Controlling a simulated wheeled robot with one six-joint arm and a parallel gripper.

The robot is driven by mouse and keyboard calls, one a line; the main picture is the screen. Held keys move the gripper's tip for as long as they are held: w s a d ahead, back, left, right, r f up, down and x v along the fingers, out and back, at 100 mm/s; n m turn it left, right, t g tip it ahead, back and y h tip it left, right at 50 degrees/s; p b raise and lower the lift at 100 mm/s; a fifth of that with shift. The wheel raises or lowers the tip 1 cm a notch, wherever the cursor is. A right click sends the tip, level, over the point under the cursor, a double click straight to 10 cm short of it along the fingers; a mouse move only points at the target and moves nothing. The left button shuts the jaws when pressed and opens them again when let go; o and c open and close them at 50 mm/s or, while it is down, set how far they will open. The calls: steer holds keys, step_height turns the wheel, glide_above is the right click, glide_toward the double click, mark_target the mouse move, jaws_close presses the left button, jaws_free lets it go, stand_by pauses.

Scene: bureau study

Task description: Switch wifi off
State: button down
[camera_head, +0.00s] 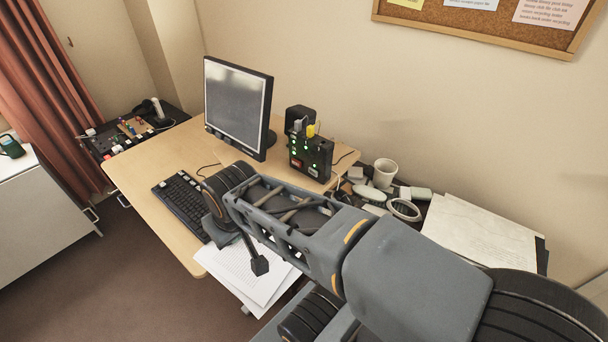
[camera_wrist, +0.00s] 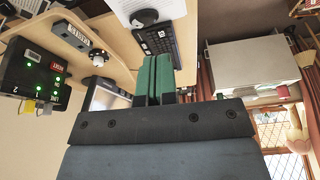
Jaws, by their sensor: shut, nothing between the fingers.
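A black box (camera_head: 310,157) with green lights stands on the back right of the desk, close to the wall. A yellow plug and a grey plug sit in its top.
A monitor (camera_head: 237,106) stands left of the box, with a keyboard (camera_head: 181,207) in front. A white mug (camera_head: 384,173) and small items crowd the right. Papers (camera_head: 249,268) lie at the desk's front edge. A grey labelled bar (camera_wrist: 65,36) lies near the box in the wrist view.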

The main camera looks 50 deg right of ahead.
steer(key=w+d+f+n+g+h, duration=0.1)
steer(key=w+d+f+n+h, duration=0.2)
steer(key=d+n, duration=0.3)
steer(key=w+d+f+n+g+h+p, duration=0.1)
steer(key=w+d+f+n+h, duration=0.2)
steer(key=d, duration=0.7)
steer(key=w+d+f+n+g+h+p, duration=0.1)
steer(key=w+d+f+n+g+h, duration=0.1)
steer(key=w+d+n, duration=0.5)
steer(key=shift+d+f+n+h, duration=0.7)
steer(key=shift+d+n, duration=0.1)
steer(key=shift+d, duration=0.3)
glide_toward(314, 175)
steer(key=f, duration=0.2)
steer(key=d+f, duration=0.1)
steer(key=f, duration=0.1)
steer(key=shift+f, duration=0.1)
steer(key=shift+d+p, duration=0.65)
steer(key=shift+d, duration=1.25)
